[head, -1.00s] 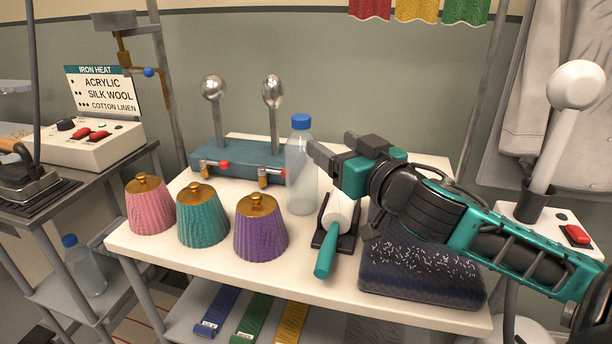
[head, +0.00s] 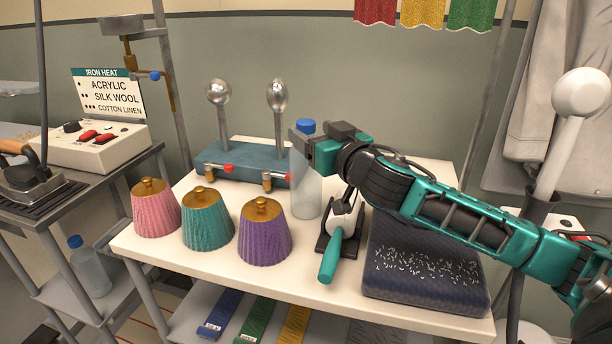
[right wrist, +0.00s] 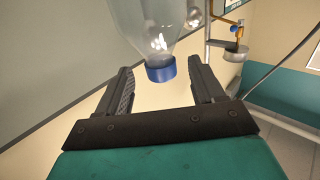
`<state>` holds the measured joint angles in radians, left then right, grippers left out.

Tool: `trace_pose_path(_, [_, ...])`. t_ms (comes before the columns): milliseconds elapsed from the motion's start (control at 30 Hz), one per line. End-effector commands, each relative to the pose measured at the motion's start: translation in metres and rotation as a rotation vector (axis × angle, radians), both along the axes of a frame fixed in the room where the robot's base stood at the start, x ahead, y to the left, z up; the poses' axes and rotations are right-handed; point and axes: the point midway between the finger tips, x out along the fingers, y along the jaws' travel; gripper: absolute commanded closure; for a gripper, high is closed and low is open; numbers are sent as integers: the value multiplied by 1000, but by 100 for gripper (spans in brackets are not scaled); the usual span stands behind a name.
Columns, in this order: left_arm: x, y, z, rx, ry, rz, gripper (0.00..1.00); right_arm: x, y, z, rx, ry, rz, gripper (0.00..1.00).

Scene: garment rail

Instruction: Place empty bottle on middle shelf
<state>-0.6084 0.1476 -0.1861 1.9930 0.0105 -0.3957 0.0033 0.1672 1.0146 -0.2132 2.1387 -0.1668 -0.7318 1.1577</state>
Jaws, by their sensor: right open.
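A clear, empty-looking bottle (head: 306,188) with a blue cap stands upright on the white table, behind the purple pot. My open right gripper (head: 303,140) is at its upper part, just below the cap. In the right wrist view the bottle's cap (right wrist: 161,70) lies between the two spread fingers of that gripper (right wrist: 160,66), with gaps on both sides. A second clear bottle (head: 90,268) with a blue cap stands on a lower shelf (head: 125,292) of the left rack. Which shelf is the middle one is unclear. My left gripper is out of view.
Pink (head: 156,210), teal (head: 208,220) and purple (head: 264,234) ribbed pots line the table's front left. A blue block with two metal balls (head: 240,160) stands behind. A teal-handled roller (head: 331,255) and a dark cushion (head: 425,285) lie right of the bottle. Ribbons lie on the shelf below.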

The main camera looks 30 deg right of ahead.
Motion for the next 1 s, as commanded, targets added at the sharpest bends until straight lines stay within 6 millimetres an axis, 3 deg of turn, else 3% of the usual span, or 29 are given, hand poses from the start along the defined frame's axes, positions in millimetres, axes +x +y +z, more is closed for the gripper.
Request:
trace_pose_path(300, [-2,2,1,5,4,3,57,33,-2,2,2,-1,-1,32])
trace_pose_path(633, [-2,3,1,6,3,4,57,36,-2,1,0,0,0,32])
trace_pose_path(1000, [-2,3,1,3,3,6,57,36,-2,1,0,0,0,68])
